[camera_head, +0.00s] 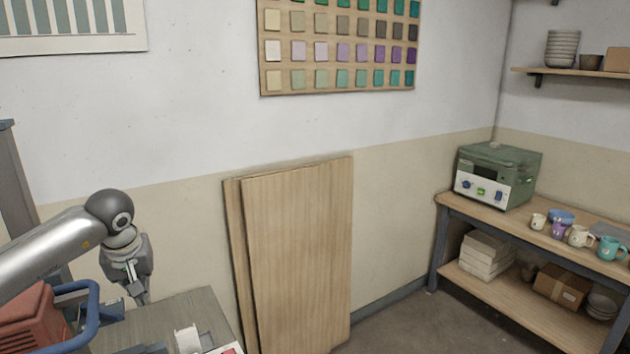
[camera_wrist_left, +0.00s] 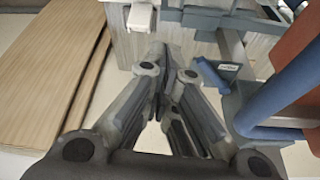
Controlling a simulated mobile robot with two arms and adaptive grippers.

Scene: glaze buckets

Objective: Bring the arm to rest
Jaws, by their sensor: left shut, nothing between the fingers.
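My left arm comes in from the left in the head view, and its gripper (camera_head: 140,296) hangs pointing down over the near grey wooden table (camera_head: 205,303). In the left wrist view the fingers of my left gripper (camera_wrist_left: 163,52) come together at the tips. The gripper is shut and holds nothing. My right gripper is in neither view.
A red machine (camera_head: 35,318) with a blue tubular handle (camera_head: 85,290) stands close to my left arm. Wooden boards (camera_head: 298,255) lean on the wall. A bench (camera_head: 520,215) with mugs and a green device (camera_head: 497,175) stands at right. Open floor (camera_head: 410,322) lies between.

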